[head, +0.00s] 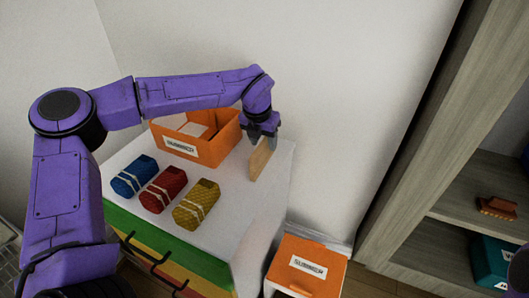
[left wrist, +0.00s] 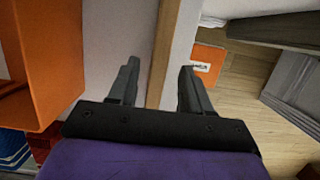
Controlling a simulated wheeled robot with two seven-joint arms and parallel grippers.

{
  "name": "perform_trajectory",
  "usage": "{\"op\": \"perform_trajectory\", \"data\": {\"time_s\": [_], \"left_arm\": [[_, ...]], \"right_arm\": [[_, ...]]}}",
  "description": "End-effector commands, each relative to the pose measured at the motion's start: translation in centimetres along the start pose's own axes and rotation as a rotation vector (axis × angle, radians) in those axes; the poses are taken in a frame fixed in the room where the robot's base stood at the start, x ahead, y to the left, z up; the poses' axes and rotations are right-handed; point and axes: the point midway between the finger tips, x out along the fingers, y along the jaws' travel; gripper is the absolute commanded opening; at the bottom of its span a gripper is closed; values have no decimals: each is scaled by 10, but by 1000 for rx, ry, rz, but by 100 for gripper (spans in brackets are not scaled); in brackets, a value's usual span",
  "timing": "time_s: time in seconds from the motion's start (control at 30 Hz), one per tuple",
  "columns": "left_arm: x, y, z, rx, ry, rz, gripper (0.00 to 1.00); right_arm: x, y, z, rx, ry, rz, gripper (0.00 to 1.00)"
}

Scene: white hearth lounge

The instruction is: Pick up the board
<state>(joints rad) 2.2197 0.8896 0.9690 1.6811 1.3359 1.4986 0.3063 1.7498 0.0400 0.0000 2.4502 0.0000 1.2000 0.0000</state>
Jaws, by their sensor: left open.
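The board (head: 261,160) is a thin tan wooden piece standing on edge on the white cabinet top (head: 237,215), right of the orange box. My left gripper (head: 262,133) is at the board's upper end, pointing down. In the left wrist view the open fingers of the left gripper (left wrist: 158,88) stand on either side of the board (left wrist: 164,60), with a gap on both sides. The board's lower part runs out of sight behind the gripper body in that view. My right gripper is not in view.
An orange labelled box (head: 213,148) stands close left of the board. Blue (head: 133,175), red (head: 163,190) and yellow (head: 196,205) tied bundles lie in front. Another orange labelled box (head: 307,265) sits lower right. A grey shelf unit (head: 415,150) stands at right.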

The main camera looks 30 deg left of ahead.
Motion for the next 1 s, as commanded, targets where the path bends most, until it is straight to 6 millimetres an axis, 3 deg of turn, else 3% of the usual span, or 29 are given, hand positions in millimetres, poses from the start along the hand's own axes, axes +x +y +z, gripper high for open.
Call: {"op": "perform_trajectory", "data": {"time_s": [0.3,0.57,0.6,0.73,1.0], "left_arm": [[49,3,0,-2,3,1,49],[56,4,0,-3,-1,1,49],[56,4,0,-3,-1,1,42],[56,4,0,-3,-1,1,0],[56,4,0,-3,-1,1,0]], "right_arm": [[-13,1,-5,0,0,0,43],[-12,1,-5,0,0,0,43],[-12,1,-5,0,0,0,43],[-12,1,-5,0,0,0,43],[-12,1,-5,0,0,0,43]]}}
